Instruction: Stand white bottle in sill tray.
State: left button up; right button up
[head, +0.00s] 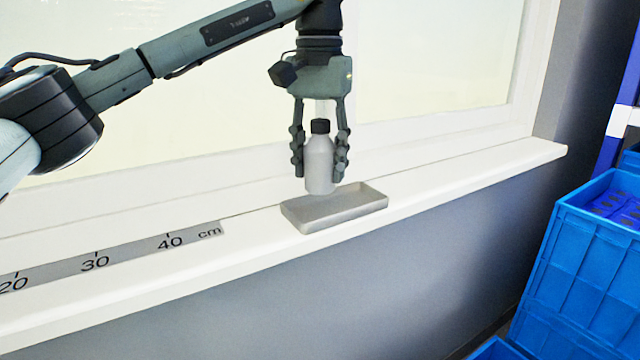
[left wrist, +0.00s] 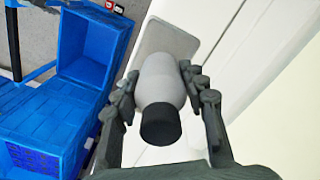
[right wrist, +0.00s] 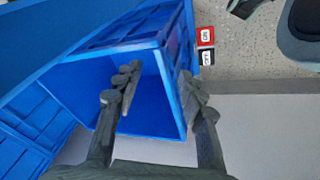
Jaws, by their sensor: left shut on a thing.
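The white bottle (head: 319,168) with a black cap is upright between the fingers of my left gripper (head: 320,160), which is shut on it. My right gripper (right wrist: 155,95) shows only in the right wrist view. Its fingers are apart with nothing between them.
The tray rests on a white window sill (head: 450,180) with the window behind. A ruler strip (head: 100,262) lies on the sill at left. Blue crates (head: 585,265) stand low at right; an empty blue crate (right wrist: 150,90) lies below my right gripper.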

aim_at(320, 187)
pick_arm(q)
jog(key=shift+w+f, duration=0.1)
jog(key=shift+f, duration=0.2)
notch_tip(320, 187, down, 3)
jog(key=shift+f, duration=0.25)
pick_arm(e)
jog(key=shift+w+r, duration=0.1)
jog(key=shift+r, duration=0.45)
pick_arm(q)
jog(key=o, duration=1.2)
jog(key=shift+f, duration=0.15)
pick_arm(e)
jog(key=shift+f, duration=0.2)
